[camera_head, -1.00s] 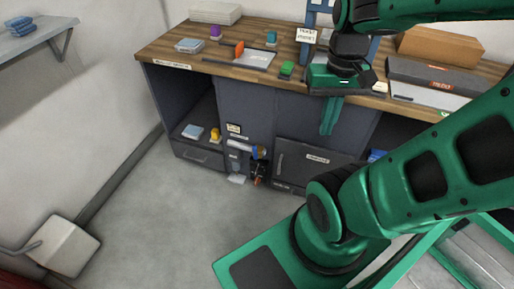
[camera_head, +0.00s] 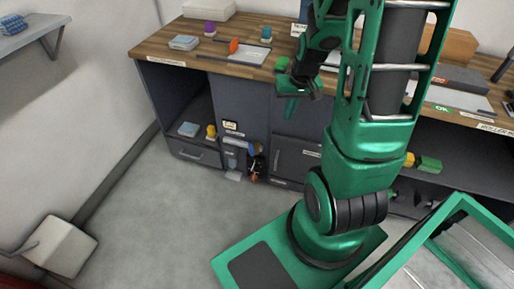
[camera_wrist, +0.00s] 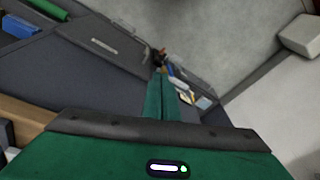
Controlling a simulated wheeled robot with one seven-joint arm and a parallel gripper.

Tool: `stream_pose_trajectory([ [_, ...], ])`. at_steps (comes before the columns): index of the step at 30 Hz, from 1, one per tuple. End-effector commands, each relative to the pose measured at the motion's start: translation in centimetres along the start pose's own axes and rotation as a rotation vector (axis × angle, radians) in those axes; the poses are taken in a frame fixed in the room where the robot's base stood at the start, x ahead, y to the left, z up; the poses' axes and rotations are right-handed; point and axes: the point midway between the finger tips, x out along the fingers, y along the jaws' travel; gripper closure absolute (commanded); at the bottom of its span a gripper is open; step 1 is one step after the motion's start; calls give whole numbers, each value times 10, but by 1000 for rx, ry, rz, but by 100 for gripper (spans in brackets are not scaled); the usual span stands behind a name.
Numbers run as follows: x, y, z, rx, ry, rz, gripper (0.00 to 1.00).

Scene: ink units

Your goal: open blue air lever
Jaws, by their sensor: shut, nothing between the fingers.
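A small blue part (camera_head: 256,147), which looks like the blue air lever, is on the lower front of the grey workbench, at the right end of a pale horizontal cylinder (camera_head: 236,143). Black and orange fittings (camera_head: 256,168) sit just below it. My gripper (camera_head: 289,117) is shut and empty, pointing down in front of the bench's front edge, above and to the right of the blue part and apart from it. In the wrist view my two green fingers (camera_wrist: 161,76) lie together, with the fittings just beyond their tips. The lever's exact position is too small to tell.
The wooden benchtop (camera_head: 180,52) holds small coloured items and a tray (camera_head: 249,53). Open shelves and a closed cabinet door (camera_head: 293,158) flank the fittings. Grey floor (camera_head: 150,230) in front is clear. A white bin (camera_head: 62,245) stands at lower left.

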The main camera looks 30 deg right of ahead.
Motion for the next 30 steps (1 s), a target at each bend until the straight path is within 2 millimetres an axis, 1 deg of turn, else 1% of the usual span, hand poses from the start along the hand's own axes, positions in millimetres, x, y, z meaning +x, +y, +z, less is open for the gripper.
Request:
stream_pose_trajectory([
  [1, 18, 0, -6, 5, 5, -13, 100],
  [5, 59, -4, -24, 19, 49, -56, 100],
  [6, 72, -5, -28, 25, 61, -69, 100],
  [10, 113, -7, -41, 57, 107, -113, 100],
  [15, 166, -7, -50, 122, 169, -164, 100],
  [21, 223, -2, -51, 223, 244, -211, 100],
  [24, 246, 3, -49, 276, 277, -225, 100],
  [27, 262, 7, -47, 317, 304, -231, 100],
  [30, 272, 10, -45, 346, 323, -234, 100],
])
